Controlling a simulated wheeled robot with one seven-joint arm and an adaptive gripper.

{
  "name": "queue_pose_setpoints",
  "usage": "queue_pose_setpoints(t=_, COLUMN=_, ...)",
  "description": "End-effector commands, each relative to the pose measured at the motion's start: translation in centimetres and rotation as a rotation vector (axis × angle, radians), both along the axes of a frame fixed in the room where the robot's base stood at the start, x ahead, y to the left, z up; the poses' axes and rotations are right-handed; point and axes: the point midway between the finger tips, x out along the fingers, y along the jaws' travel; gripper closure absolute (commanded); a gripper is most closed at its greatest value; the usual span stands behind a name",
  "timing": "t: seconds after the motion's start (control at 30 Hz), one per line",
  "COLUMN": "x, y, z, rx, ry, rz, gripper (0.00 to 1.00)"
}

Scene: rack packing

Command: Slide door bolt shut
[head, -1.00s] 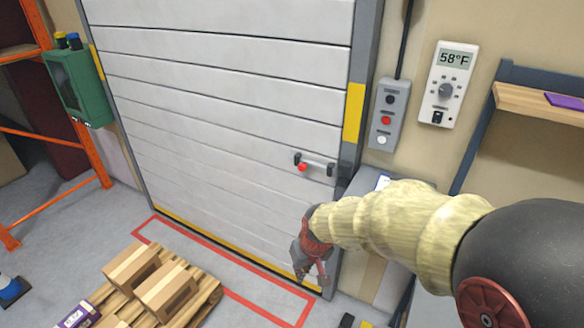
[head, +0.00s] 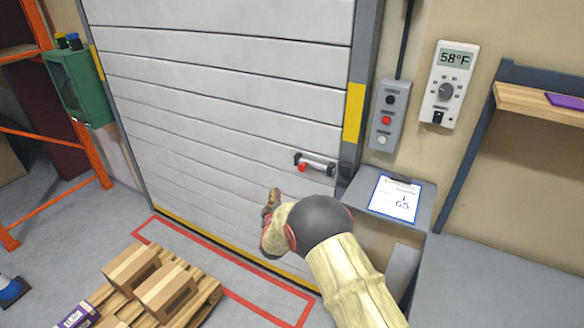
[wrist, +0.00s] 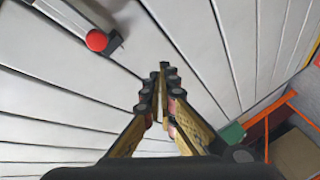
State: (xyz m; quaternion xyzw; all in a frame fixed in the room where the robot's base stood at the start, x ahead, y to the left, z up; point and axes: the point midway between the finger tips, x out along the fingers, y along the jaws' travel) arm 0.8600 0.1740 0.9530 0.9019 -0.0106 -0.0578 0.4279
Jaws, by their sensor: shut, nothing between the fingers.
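The door bolt (head: 318,165) is a silver bar between dark brackets, low on the right side of the pale slatted door (head: 230,110). Its red knob (head: 302,168) is at the bar's left end, by the left bracket. In the wrist view the red knob (wrist: 96,40) and part of the bolt show at the upper left. My gripper (head: 273,194) is in front of the door, below and left of the knob in the head view. In the wrist view its fingers (wrist: 162,85) are together and empty, apart from the knob.
The door frame (head: 366,90) with a yellow patch stands right of the bolt. A grey desk with a paper sheet (head: 395,198) and a button box (head: 389,115) are further right. A pallet with boxes (head: 165,290) is at the lower left.

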Motion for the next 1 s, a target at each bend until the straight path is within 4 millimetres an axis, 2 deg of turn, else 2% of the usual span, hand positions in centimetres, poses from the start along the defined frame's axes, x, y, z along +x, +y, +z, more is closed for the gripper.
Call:
queue_pose_setpoints(t=0.03, x=0.4, y=-0.6, z=2.2, rx=-0.046, ry=-0.068, rz=-0.023, gripper=1.00)
queue_pose_setpoints(t=0.1, x=0.5, y=-1.3, z=4.5, rx=-0.117, ry=-0.141, rz=-0.053, gripper=1.00)
queue_pose_setpoints(t=0.23, x=0.1, y=-2.1, z=6.8, rx=-0.224, ry=-0.215, rz=-0.089, gripper=1.00)
queue_pose_setpoints(t=0.47, x=1.1, y=-2.3, z=7.2, rx=-0.267, ry=-0.218, rz=-0.092, gripper=1.00)
queue_pose_setpoints(t=1.0, x=10.1, y=-3.7, z=8.3, rx=-0.264, ry=-0.215, rz=-0.091, gripper=1.00)
